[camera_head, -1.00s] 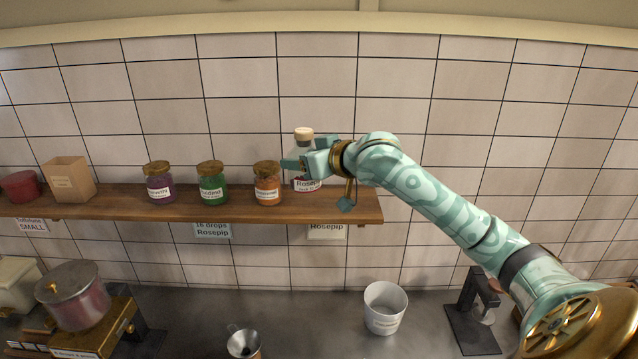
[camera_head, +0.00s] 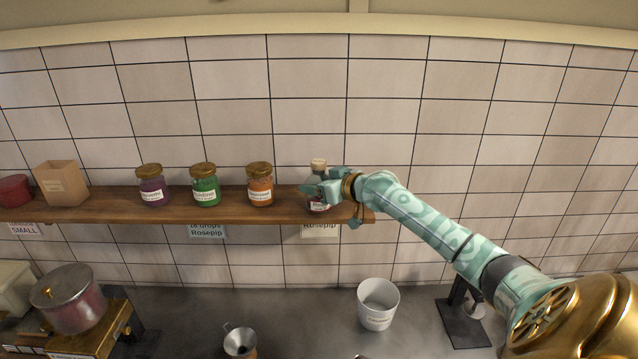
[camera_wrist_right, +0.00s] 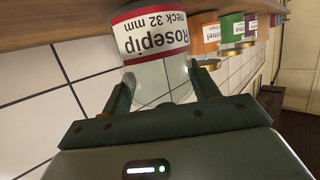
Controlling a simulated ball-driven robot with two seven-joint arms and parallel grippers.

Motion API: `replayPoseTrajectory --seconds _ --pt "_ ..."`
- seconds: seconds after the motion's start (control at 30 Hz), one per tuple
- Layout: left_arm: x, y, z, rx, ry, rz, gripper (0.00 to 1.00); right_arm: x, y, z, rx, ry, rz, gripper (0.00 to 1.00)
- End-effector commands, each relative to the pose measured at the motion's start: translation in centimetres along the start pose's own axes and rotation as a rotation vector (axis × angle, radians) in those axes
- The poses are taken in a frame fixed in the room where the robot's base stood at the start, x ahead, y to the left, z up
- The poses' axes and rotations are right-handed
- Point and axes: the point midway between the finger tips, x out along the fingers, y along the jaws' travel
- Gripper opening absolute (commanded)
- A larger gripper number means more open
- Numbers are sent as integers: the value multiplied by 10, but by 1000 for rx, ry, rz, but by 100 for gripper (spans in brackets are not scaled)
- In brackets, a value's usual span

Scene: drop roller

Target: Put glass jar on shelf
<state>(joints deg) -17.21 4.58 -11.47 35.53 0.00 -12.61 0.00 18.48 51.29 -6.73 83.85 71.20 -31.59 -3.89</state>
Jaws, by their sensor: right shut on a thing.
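The glass jar (camera_head: 319,206) is clear, with a pale stopper and a red-edged white label. The label reads "Rosepip" in the right wrist view (camera_wrist_right: 151,37). My right gripper (camera_wrist_right: 163,88) is shut around the jar's clear part. In the head view the right gripper (camera_head: 327,190) covers much of the jar. The jar is upright at the right end of the wooden shelf (camera_head: 227,211), its lower end at shelf level. I cannot tell whether its base touches the board. My left gripper is out of view.
Purple (camera_head: 152,187), green (camera_head: 205,186) and orange (camera_head: 260,186) jars stand left of the glass jar, with a gap between. A tan box (camera_head: 62,183) and a red pot (camera_head: 14,190) are farther left. A white bucket (camera_head: 378,305) and funnel (camera_head: 240,341) stand on the counter below.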

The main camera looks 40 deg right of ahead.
Motion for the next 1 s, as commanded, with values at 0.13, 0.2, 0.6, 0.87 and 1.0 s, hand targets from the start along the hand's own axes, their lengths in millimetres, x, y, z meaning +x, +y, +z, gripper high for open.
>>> replayPoseTrajectory --seconds 0.13,0.2,0.6,0.87,1.0 --pt "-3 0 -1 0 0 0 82 2 1 4 -2 5 2 0" --pt "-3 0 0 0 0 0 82 2 1 5 -2 5 2 0" --pt "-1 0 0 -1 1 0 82 2 0 8 -2 3 1 82" --pt "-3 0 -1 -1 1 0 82 -1 1 6 -3 1 2 82" --pt "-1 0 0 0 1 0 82 -20 2 8 -5 -1 3 82"
